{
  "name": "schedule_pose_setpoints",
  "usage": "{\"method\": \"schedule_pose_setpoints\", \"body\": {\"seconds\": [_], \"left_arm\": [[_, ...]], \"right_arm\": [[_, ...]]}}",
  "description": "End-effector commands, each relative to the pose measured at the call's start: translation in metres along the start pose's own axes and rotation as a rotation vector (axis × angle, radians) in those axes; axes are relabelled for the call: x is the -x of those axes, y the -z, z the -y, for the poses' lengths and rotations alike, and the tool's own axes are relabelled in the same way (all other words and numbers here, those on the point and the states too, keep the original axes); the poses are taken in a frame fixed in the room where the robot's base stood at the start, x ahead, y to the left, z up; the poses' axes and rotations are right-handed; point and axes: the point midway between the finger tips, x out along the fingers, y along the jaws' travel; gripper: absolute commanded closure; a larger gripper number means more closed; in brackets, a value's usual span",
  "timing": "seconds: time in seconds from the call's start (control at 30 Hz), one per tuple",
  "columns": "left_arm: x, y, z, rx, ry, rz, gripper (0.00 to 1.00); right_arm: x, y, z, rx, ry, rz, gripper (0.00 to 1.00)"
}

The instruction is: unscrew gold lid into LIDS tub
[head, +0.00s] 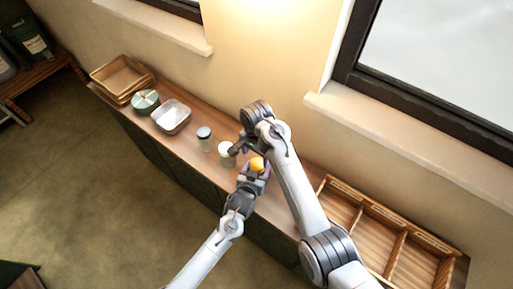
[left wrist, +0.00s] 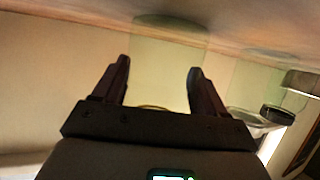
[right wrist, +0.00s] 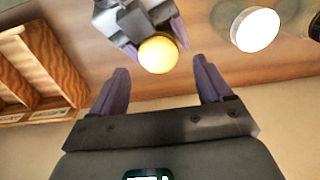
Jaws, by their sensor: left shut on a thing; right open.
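A jar with a gold lid (head: 258,163) is in my left gripper (head: 254,171), above the front part of the counter. The lid (right wrist: 157,55) also shows in the right wrist view, with the left fingers beside it; the jar's body is mostly hidden. My right gripper (right wrist: 162,85) is open and empty, with its fingertips pointing toward the gold lid and a small gap between them. In the left wrist view the left fingers (left wrist: 160,72) stand apart with clear glass near them. A metal tub (head: 171,117) stands on the counter; I can read no LIDS label.
A green round tin (head: 145,101) and wooden trays (head: 122,76) are at the far left. A divided wooden crate (head: 387,232) is at the right. The wall and windowsills bound the back.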

Motion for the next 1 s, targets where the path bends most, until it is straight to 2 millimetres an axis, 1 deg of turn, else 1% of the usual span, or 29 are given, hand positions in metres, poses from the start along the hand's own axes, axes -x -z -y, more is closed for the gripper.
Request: {"method": "schedule_pose_setpoints", "body": {"seconds": [0.03,0.1,0.3,0.5,0.77,0.8,0.87,1.0], "left_arm": [[0.000,0.001,0.000,0.000,0.000,-0.002,1.00],[0.000,0.001,0.000,0.000,0.000,-0.002,1.00],[0.000,0.001,0.000,0.000,0.000,-0.002,1.00],[0.000,0.001,0.000,0.000,0.000,-0.002,1.00],[0.000,0.001,0.000,0.000,0.000,-0.002,1.00],[0.000,0.001,0.000,0.000,0.000,-0.002,1.00],[0.000,0.001,0.000,0.000,0.000,-0.002,1.00],[0.000,0.001,0.000,0.000,-0.001,-0.002,1.00]], "right_arm": [[-0.008,0.000,-0.001,0.000,-0.004,0.001,0.21],[-0.018,0.000,-0.001,0.000,-0.004,0.001,0.21],[-0.039,0.000,-0.001,0.001,-0.003,0.000,0.21],[-0.048,0.000,0.000,0.001,-0.001,0.000,0.21],[-0.049,0.000,0.000,0.002,0.000,-0.001,0.21],[-0.049,0.000,0.000,0.002,0.000,0.000,0.24],[-0.049,0.000,0.000,0.002,0.000,0.000,0.33],[-0.049,0.000,0.000,0.002,0.000,0.000,0.55]]}}
